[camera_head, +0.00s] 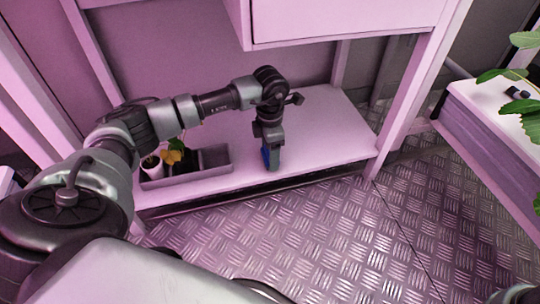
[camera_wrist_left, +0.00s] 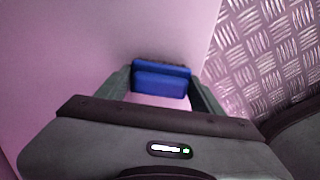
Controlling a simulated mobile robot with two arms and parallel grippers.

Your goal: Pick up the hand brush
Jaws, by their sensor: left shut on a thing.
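The hand brush (camera_wrist_left: 160,86) is blue with a dark bristle edge, and it sits between the two fingers of my left gripper in the left wrist view. In the head view only a small blue part of the brush (camera_head: 265,156) shows beside the gripper. My left gripper (camera_head: 272,162) points down over the front part of the low pink shelf (camera_head: 315,125) and is shut on the brush. The brush is at or just above the shelf; I cannot tell if they touch. My right gripper is not in view.
A grey tray (camera_head: 190,177) with a white pot (camera_head: 152,167) and a small plant (camera_head: 175,152) stands left of the gripper on the shelf. A pink cabinet (camera_head: 345,22) overhangs the shelf. A post (camera_head: 415,85) rises at the right. The metal floor (camera_head: 330,240) in front is clear.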

